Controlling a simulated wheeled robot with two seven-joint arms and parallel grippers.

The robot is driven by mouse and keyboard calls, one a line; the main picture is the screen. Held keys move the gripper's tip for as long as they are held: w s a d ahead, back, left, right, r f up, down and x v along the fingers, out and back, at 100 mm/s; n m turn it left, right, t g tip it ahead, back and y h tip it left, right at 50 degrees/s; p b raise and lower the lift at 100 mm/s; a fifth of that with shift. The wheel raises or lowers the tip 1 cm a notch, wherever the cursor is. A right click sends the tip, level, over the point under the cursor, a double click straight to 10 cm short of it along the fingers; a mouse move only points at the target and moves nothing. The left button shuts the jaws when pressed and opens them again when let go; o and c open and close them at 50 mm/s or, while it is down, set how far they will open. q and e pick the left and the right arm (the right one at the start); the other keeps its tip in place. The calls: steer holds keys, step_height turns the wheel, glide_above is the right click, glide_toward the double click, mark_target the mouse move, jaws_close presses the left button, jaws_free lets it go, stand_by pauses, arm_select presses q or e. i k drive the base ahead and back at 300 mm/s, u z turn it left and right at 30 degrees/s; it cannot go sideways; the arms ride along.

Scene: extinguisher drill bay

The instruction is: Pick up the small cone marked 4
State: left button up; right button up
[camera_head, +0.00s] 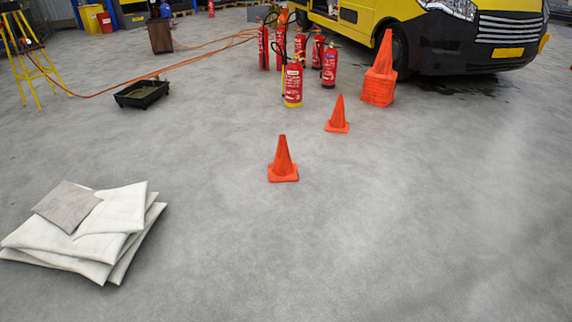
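Two small orange cones stand upright on the grey floor. The nearer small cone (283,161) is near the middle of the head view. The other small cone (337,117) is farther back and to its right. I cannot make out a number on either one, so I cannot tell which is marked 4. A taller stack of orange cones (379,82) stands behind them to the right, by the yellow vehicle. Neither of my grippers shows in this view.
Several red extinguishers (293,84) stand behind the cones. A yellow van (460,30) fills the back right. White folded sheets (100,225) lie at the front left. A black tray (142,94) and orange hose (140,77) lie farther back. The front right floor is clear.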

mark_target(282, 170)
steer(key=z, duration=0.6)
steer(key=i, duration=2.1)
steer(key=u, duration=0.55)
steer(key=i, duration=1.75)
steer(key=u, duration=1.1)
steer(key=i, duration=0.65)
steer(key=u, duration=0.1)
